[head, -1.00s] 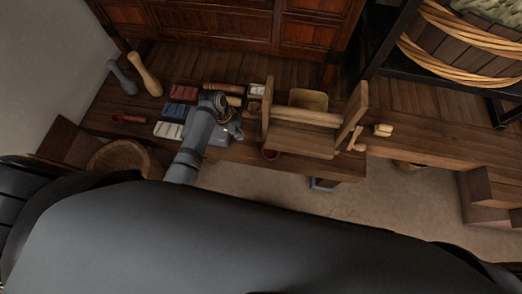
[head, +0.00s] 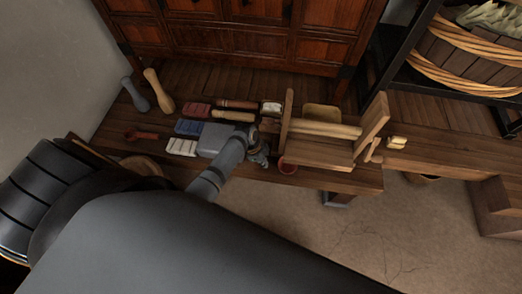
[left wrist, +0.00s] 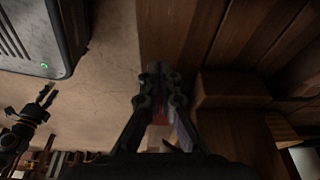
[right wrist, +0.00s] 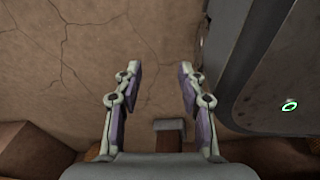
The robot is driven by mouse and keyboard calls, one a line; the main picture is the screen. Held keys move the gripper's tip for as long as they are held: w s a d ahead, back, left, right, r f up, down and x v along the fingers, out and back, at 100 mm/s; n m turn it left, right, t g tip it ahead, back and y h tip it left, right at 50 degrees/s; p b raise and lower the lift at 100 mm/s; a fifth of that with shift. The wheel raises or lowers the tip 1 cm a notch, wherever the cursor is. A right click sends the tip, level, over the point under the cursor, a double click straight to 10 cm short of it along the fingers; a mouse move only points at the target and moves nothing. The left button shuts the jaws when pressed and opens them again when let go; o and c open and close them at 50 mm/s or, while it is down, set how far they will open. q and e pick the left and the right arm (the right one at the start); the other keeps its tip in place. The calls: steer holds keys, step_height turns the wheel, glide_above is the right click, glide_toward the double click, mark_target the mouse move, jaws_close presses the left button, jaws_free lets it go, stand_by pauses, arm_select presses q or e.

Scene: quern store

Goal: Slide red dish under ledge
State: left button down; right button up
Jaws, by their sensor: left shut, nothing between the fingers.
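The red dish (head: 287,165) is small and round. In the head view it sits at the bench's front edge, by the left front of a wooden stand. The stand's flat board (head: 318,151) looks like the ledge; the dish shows mostly in front of it, and I cannot tell whether its back edge is beneath. My left gripper (head: 264,157) is shut and empty, just left of the dish with a small gap. In the left wrist view its fingers (left wrist: 158,76) meet, with a reddish patch behind them, unclear. My right gripper (right wrist: 158,70) is open and empty over the floor.
Left of the gripper lie a grey block (head: 214,139) and red (head: 196,110), blue (head: 189,127) and white (head: 182,147) pieces. Wooden rollers (head: 233,116) lie behind. A yellowish block (head: 397,142) sits right of the stand. Floor in front is clear.

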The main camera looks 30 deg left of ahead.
mark_target(283, 168)
arm_select(q)
steer(key=shift+w+d+f, duration=0.2)
steer(key=shift+w+d, duration=0.05)
steer(key=shift+d, duration=0.45)
steer(key=shift+w+d+f, duration=0.2)
steer(key=shift+w+d, duration=0.05)
steer(key=shift+d, duration=0.4)
steer(key=shift+w+d+f, duration=0.2)
steer(key=shift+w+d, duration=0.05)
steer(key=shift+d, duration=0.45)
arm_select(e)
steer(key=shift+w+d, duration=0.15)
steer(key=shift+w, duration=0.9)
arm_select(q)
steer(key=d, duration=0.1)
steer(key=w+d, duration=0.1)
steer(key=shift+d, duration=0.4)
steer(key=shift+w+d, duration=0.1)
steer(key=shift+d, duration=0.1)
arm_select(e)
steer(key=shift+s, duration=0.4)
arm_select(q)
steer(key=shift+a, duration=0.15)
